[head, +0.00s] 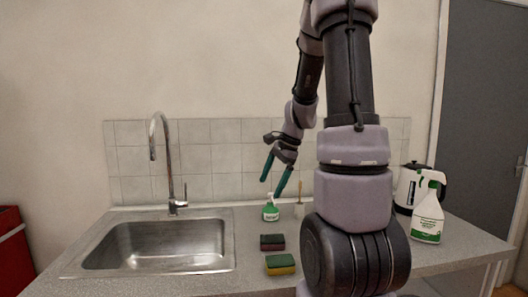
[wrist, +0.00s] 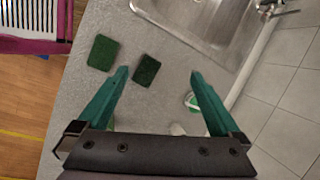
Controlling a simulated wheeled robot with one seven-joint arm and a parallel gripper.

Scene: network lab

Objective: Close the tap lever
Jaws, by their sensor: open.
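In the wrist view the lever and tap base (wrist: 278,8) show at the top right, partly cut off. My gripper (head: 272,184) has green fingers, is open and empty, and points down above the counter to the right of the tap, apart from it. It also shows in the wrist view (wrist: 158,72).
A steel sink (head: 227,250) is set in the grey counter (head: 247,222). A small green bottle (head: 270,209) stands beneath my gripper. Two sponges (head: 272,242) (head: 280,264) lie right of the sink. A kettle (head: 408,187) and spray bottle (head: 428,215) stand at right.

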